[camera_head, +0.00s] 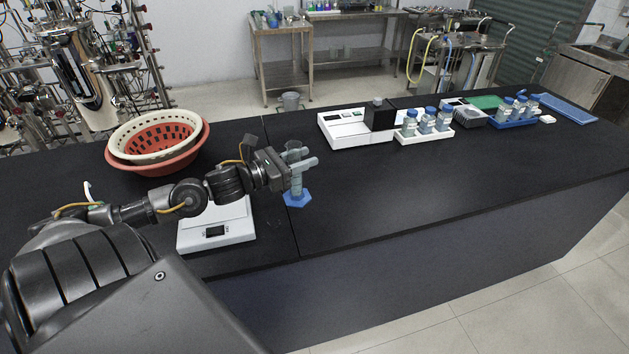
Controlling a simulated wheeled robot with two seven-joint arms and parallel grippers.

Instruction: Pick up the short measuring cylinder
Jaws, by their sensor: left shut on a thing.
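The short measuring cylinder (296,186) is a clear tube with a blue hexagonal foot. It stands out against the black bench at the middle left of the head view and looks upright. My left gripper (301,164) reaches in from the left and is shut on the cylinder's upper part. The fingers hide part of the tube. I cannot tell whether the foot touches the bench or is slightly above it. My right gripper is not in view.
A white scale (216,232) lies under my left forearm. Red and cream baskets (157,158) stand behind it. A white instrument (344,129), a white rack of blue-capped bottles (425,137) and a blue rack (513,122) line the bench's back right. The bench's right front is clear.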

